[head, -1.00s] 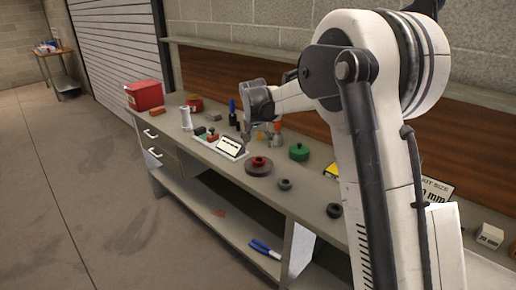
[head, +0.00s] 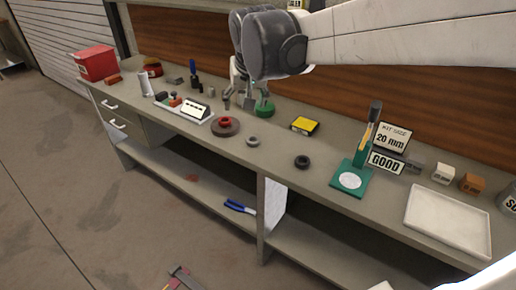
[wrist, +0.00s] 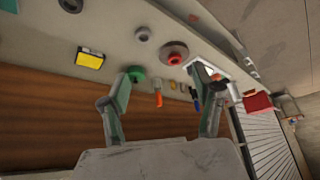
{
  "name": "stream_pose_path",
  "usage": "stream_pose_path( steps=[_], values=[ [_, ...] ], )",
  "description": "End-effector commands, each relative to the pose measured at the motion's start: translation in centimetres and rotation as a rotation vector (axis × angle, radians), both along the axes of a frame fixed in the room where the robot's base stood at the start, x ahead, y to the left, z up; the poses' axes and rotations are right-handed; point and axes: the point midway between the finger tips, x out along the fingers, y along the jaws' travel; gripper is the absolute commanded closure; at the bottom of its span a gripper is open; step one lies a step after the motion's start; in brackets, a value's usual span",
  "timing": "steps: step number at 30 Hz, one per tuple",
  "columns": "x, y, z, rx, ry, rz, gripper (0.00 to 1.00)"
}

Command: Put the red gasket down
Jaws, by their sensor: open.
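The red gasket (head: 224,122) sits on a dark brown round disc (head: 226,131) on the workbench. In the wrist view the red gasket (wrist: 174,60) also shows on its disc (wrist: 172,47). My gripper (head: 239,102) is open with nothing between its fingers. In the head view it hangs over the bench, behind the red gasket and in front of or beside a green round part (head: 264,108). Its open fingers (wrist: 162,88) also show in the wrist view, apart from the gasket. Its exact height is hard to tell.
A grey ring (head: 253,141) and a black ring (head: 302,162) lie right of the disc. A yellow box (head: 305,125), a green gauge stand (head: 350,180) and a white tray (head: 448,222) stand further right. A labelled tray (head: 196,110) is left. Bare bench lies between the rings.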

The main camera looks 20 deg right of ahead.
Motion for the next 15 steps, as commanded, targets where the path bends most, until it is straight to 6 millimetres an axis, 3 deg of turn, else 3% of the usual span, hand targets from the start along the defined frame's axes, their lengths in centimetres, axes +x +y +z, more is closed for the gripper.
stream_pose_path(
  steps=[1,8,15],
  values=[
    [-1.9,-0.1,0.1,0.000,-0.007,0.008,0.38],
    [-9.2,-0.2,-0.3,-0.007,-0.043,0.055,0.38],
    [-16.3,-0.2,-2.4,-0.017,-0.080,0.101,0.38]
  ],
)
